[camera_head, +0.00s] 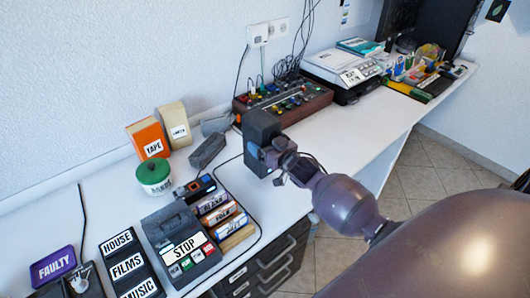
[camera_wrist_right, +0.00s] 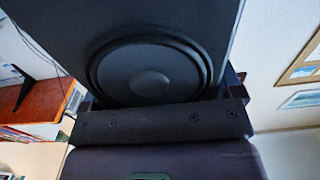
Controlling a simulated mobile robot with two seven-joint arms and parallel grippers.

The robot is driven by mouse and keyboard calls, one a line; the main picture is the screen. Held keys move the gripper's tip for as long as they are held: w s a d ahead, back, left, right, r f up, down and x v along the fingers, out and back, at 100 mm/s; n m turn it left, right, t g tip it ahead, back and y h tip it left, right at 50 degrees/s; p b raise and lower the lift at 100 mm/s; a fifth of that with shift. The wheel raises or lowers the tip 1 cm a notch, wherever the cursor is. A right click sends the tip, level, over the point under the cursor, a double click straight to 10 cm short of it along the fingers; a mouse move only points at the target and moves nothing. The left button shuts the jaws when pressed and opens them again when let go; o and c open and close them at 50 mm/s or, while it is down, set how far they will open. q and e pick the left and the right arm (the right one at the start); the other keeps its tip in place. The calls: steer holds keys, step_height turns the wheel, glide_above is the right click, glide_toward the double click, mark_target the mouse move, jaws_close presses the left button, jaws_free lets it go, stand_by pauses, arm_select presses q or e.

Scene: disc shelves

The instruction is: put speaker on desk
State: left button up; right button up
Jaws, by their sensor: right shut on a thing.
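The speaker (camera_head: 262,128) is a dark upright box over the middle of the white desk (camera_head: 325,130), in front of the mixer. My right gripper (camera_head: 276,157) is shut on it, with the arm coming in from the right. In the right wrist view the speaker (camera_wrist_right: 215,25) fills the upper middle and its round cone faces the camera. The gripper's dark body (camera_wrist_right: 160,122) lies across below it, and the fingertips are mostly hidden. I cannot tell whether the speaker's base touches the desk. My left gripper is not in view.
A wooden-sided mixer (camera_head: 305,100) stands behind the speaker. A white device (camera_head: 342,69) is at the back right. Desk right of the speaker is clear.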

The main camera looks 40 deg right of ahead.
steer(key=shift+f+b, duration=0.4)
steer(key=shift+f, duration=1.5)
steer(key=o, duration=1.1)
steer(key=shift+f, duration=0.15)
steer(key=s+p, duration=0.1)
steer(key=s, duration=1.1)
steer(key=s+a+f+g, duration=0.2)
steer(key=s+a+f, duration=0.1)
steer(key=s, duration=0.3)
steer(key=s+a+f+g+h, duration=0.1)
steer(key=s+a+f+g, duration=0.1)
steer(key=s+a+f, duration=0.2)
steer(key=s+a+f+g, duration=0.3)
steer(key=s, duration=0.5)
steer(key=shift+s+a+f+h, duration=0.25)
steer(key=shift+h, duration=0.15)
